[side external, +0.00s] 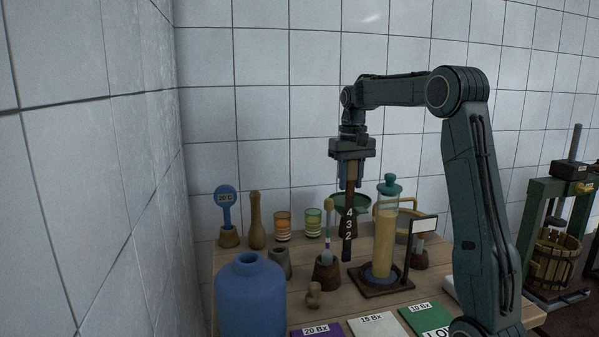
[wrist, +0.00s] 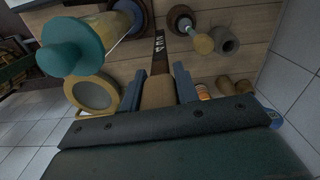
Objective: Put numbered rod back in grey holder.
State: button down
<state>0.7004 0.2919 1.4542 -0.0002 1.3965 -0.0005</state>
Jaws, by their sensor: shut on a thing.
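The numbered rod (side external: 348,220) is brown with a dark lower part marked 4, 3, 2 in white. It hangs upright from my gripper (side external: 350,182), which is shut on its upper end. The wrist view shows the rod (wrist: 158,60) running away between the two fingers (wrist: 159,88). The grey holder (side external: 281,263) is a short hollow cup on the table, left of the rod in the side view. It also shows in the wrist view (wrist: 228,46), to the right of the rod, with its opening apparently empty. The rod is apart from the holder.
A wooden stand with a slim float (side external: 326,270) stands between rod and holder. A tall yellow-filled cylinder (side external: 385,225) with teal top stands right of the rod. A blue demijohn (side external: 251,295), wooden pestle (side external: 256,222), glasses (side external: 283,227) and coloured cards (side external: 372,326) surround them.

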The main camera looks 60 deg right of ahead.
notch_tip(320, 180, up, 9)
jog(key=w+a+m, duration=0.1)
jog(key=w+a, duration=0.4)
jog(key=w, duration=0.3)
jog(key=w+a, duration=0.4)
jog(key=w, duration=0.5)
jog(key=shift+s+f, duration=0.15)
jog(key=shift+f, duration=2.4)
jog(key=shift+f, duration=2.25)
jog(key=shift+f, duration=1.9)
